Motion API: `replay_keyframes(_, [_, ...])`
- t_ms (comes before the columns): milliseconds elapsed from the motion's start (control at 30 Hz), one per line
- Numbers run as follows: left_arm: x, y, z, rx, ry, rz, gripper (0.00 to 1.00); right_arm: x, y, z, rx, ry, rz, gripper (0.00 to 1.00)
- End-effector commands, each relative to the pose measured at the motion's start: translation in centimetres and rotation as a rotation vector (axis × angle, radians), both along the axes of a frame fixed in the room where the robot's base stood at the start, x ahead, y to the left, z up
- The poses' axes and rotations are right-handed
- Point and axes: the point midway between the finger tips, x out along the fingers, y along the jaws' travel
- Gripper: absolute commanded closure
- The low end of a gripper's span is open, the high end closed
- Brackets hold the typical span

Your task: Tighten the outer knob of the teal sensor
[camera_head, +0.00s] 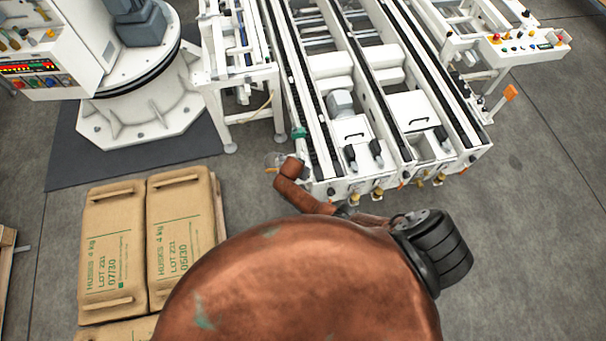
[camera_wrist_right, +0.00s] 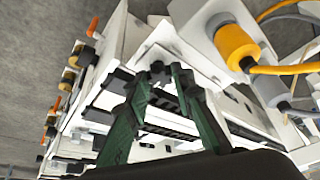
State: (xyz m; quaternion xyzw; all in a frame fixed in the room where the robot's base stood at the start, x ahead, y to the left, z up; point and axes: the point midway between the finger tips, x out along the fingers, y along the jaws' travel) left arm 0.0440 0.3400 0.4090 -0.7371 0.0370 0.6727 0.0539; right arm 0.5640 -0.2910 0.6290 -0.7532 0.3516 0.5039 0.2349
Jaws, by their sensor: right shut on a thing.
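In the right wrist view my right gripper (camera_wrist_right: 160,76) has its dark green fingers closed in around a small dark knob (camera_wrist_right: 157,67) at a white bracket. The fingers hide much of what they hold. In the head view my copper arm reaches the near left corner of the conveyor, where a small teal part (camera_head: 299,133) shows. It is too small to tell whether this is the teal sensor or my own gripper. My left gripper is not in view.
The white conveyor (camera_head: 350,185) has several black latches and knobs along its near end. An orange cylinder (camera_wrist_right: 236,46) with cables stands close right of the fingers. Brown sacks (camera_head: 115,250) lie at left.

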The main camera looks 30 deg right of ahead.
Motion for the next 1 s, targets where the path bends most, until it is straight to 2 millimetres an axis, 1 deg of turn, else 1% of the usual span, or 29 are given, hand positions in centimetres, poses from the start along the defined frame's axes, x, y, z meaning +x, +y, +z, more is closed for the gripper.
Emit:
replay_keyframes(333, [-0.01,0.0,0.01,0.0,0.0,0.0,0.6,0.11,-0.16,0.12,-0.003,-0.002,-0.001,1.0])
replay_keyframes(367, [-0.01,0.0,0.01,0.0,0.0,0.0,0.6,0.11,-0.16,0.12,-0.003,-0.002,-0.001,0.76])
replay_keyframes(600, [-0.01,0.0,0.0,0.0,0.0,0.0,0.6,0.09,-0.07,0.08,-0.002,-0.001,0.0,0.6])
replay_keyframes(867, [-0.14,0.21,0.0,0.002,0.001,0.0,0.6,0.06,-0.01,0.08,-0.001,-0.001,0.0,0.6])
replay_keyframes(1000, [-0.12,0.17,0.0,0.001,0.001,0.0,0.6,-0.08,0.24,0.5,0.001,-0.001,0.001,0.6])
